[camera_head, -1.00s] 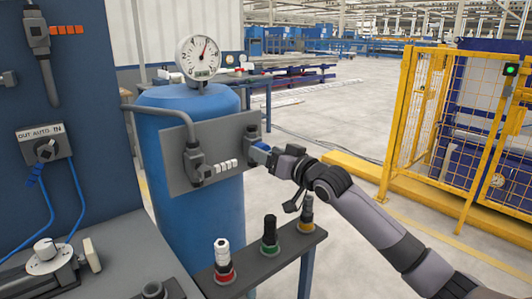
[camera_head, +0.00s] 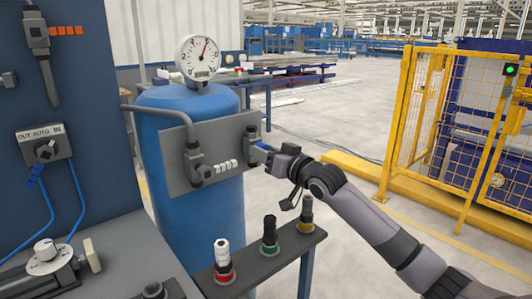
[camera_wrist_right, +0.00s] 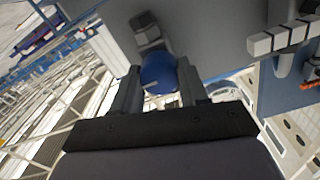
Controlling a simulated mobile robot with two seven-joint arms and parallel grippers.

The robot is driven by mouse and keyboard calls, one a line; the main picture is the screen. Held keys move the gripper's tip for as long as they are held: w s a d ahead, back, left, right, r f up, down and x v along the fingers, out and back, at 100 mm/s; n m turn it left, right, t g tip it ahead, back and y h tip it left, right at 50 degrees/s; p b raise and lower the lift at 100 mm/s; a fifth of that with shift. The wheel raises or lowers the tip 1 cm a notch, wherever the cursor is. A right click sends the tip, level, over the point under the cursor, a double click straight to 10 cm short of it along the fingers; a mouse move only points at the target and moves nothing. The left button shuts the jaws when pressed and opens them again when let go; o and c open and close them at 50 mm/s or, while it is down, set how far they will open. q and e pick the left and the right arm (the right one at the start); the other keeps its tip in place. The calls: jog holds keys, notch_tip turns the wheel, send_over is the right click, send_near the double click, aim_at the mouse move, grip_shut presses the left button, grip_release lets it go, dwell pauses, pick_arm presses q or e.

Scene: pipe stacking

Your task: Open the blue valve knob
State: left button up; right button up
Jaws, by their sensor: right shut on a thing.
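The blue valve knob (camera_wrist_right: 159,72) sits between the two fingers of my right gripper (camera_wrist_right: 158,92) in the right wrist view. The gripper is shut on it. In the head view my right gripper (camera_head: 268,153) reaches from the right to the grey valve (camera_head: 252,135) on the right side of the grey panel (camera_head: 222,160). The knob is mostly hidden there by the gripper. The panel is fixed to the front of a blue tank (camera_head: 190,100). My left gripper is not in view.
A round gauge (camera_head: 200,57) stands on the tank. A narrow grey shelf with red (camera_head: 223,262), green (camera_head: 269,236) and yellow-ringed (camera_head: 306,216) fittings stands below my right arm. A blue cabinet is at left. A yellow fence (camera_head: 410,120) stands at right, with open floor before it.

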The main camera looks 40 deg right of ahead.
jog(key=n+p, duration=0.8)
jog(key=n, duration=0.9)
jog(key=shift+p, duration=0.35)
jog(key=shift+n, duration=0.5)
jog(key=o, duration=1.1)
jog(key=shift+c, duration=0.2)
jog(key=s+b, duration=0.1)
jog(key=s, duration=0.6)
jog(key=shift+d, duration=0.25)
